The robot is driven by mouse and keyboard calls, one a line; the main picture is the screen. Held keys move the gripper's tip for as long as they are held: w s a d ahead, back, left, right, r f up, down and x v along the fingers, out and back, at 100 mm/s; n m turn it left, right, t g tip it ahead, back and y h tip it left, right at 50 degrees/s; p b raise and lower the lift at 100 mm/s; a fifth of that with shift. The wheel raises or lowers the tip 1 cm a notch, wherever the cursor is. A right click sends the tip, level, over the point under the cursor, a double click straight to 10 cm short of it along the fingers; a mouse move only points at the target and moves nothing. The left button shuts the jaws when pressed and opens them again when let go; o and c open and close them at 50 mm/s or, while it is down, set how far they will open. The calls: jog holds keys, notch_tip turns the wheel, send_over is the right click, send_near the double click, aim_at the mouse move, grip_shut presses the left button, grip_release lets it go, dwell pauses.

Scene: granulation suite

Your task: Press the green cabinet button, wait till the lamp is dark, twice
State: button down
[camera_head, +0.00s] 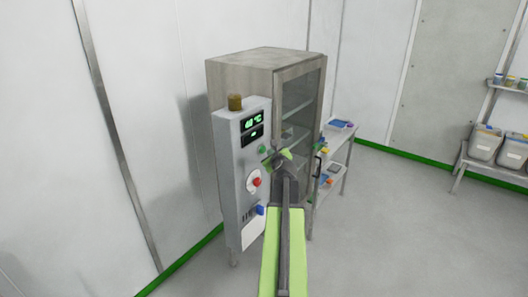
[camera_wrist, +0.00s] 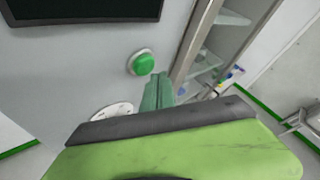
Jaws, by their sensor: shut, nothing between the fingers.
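The green button (camera_head: 262,149) is on the grey control panel of the cabinet (camera_head: 243,75), below two small displays. In the wrist view the green button (camera_wrist: 141,63) sits in a pale ring, below a dark display. My gripper (camera_head: 270,160) is shut and empty, close in front of the panel. Its green fingertips (camera_wrist: 158,82) are just right of and below the button in the wrist view; a gap shows between them in the picture. The lamp (camera_head: 235,102) on top of the panel is a dull amber-brown and looks dark.
A red knob on a round plate (camera_head: 256,182) and a blue switch (camera_head: 259,210) are lower on the panel. The cabinet's glass door (camera_head: 298,105) is shut. A steel cart (camera_head: 340,140) stands to the right. A shelf with bins (camera_head: 486,142) is far right. The floor between is clear.

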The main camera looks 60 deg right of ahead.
jog(key=shift+w, duration=0.5)
jog(key=shift+w, duration=0.45)
dwell(0.7)
jog(key=shift+s, duration=0.95)
jog(key=s, duration=0.5)
dwell(0.7)
